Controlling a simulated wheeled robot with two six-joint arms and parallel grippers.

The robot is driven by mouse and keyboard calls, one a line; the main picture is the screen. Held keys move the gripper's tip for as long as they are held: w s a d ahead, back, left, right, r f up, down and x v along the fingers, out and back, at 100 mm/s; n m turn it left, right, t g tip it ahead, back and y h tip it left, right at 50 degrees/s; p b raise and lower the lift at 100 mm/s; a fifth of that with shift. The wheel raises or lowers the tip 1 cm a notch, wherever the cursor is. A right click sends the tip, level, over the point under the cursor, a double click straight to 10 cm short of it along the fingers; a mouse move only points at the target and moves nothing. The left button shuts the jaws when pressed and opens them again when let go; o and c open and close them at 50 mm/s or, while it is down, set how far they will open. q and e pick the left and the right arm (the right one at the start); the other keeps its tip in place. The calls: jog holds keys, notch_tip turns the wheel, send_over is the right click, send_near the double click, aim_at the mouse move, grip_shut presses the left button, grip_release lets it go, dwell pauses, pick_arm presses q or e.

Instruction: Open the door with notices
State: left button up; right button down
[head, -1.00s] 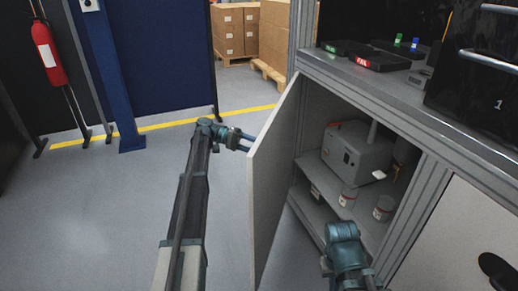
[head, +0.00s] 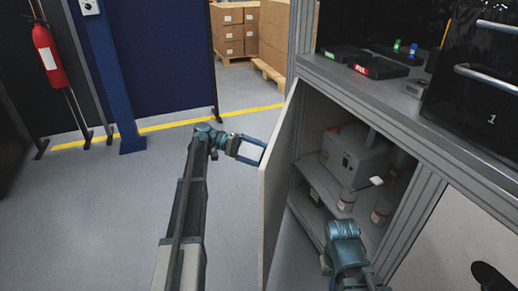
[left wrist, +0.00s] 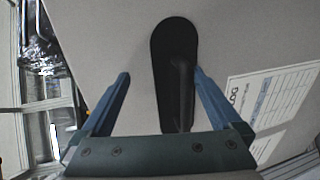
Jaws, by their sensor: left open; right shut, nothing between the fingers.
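The grey cabinet door (head: 277,190) stands swung out from the left side of the cabinet opening, seen steeply from its inner side in the head view. The left wrist view shows its outer face (left wrist: 110,35), with a dark recessed handle (left wrist: 176,75) and a printed notice sheet (left wrist: 270,100) to the right. My left gripper (head: 262,154) is open on the outer side of the door; its fingers (left wrist: 162,80) straddle the handle in the picture, and contact cannot be told. My right gripper (head: 345,245) is shut and empty, low in front of the opening; its fingertips are hard to make out.
Inside the cabinet are a pale box-shaped unit (head: 352,155) and small containers (head: 381,212) on a shelf. Trays (head: 376,67) lie on the worktop (head: 400,88). A blue post (head: 113,80) and partition (head: 160,60) stand left. Floor (head: 80,220) left of my left arm is clear.

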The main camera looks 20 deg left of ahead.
pick_arm(q)
jog(key=s+d, duration=0.1)
jog(key=s, duration=0.2)
jog(key=s+d+r, duration=0.1)
jog(key=s, duration=0.3)
jog(key=s+d, duration=0.1)
jog(key=s, duration=0.3)
jog(key=shift+d+r+p, duration=0.3)
jog(key=shift+r+p, duration=0.05)
jog(key=shift+c, duration=0.4)
jog(key=shift+w, duration=0.1)
